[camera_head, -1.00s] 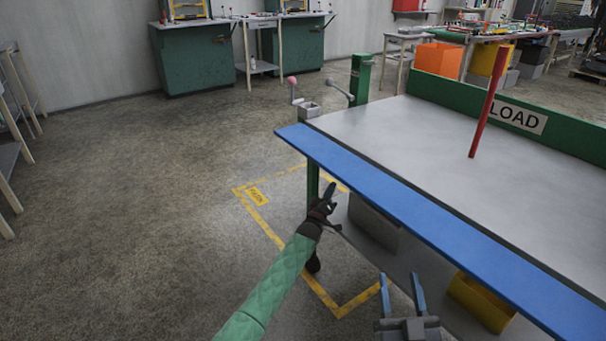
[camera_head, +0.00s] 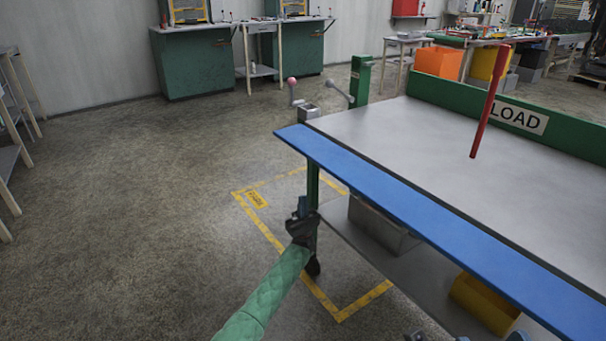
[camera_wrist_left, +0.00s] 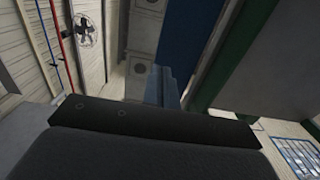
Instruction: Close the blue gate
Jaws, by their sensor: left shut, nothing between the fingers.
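The blue gate (camera_head: 420,220) is a long blue board along the near edge of the grey table (camera_head: 440,150). It looks folded outward, roughly level with the tabletop. My left gripper (camera_head: 303,207) is shut and empty, below the gate's far left end and beside the green table leg. In the left wrist view its closed blue fingers (camera_wrist_left: 160,86) point up beside the underside of the blue gate (camera_wrist_left: 188,45); I cannot tell whether they touch. Only small parts of my right gripper show at the bottom edge of the head view, so its jaws are unclear.
A green back board (camera_head: 560,132) marked LOAD and a red rod (camera_head: 489,100) are on the far side. A latch post with a pink knob (camera_head: 291,82) stands at the far left corner. A grey box (camera_head: 375,228) and yellow bin (camera_head: 483,303) sit beneath. Floor at left is clear.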

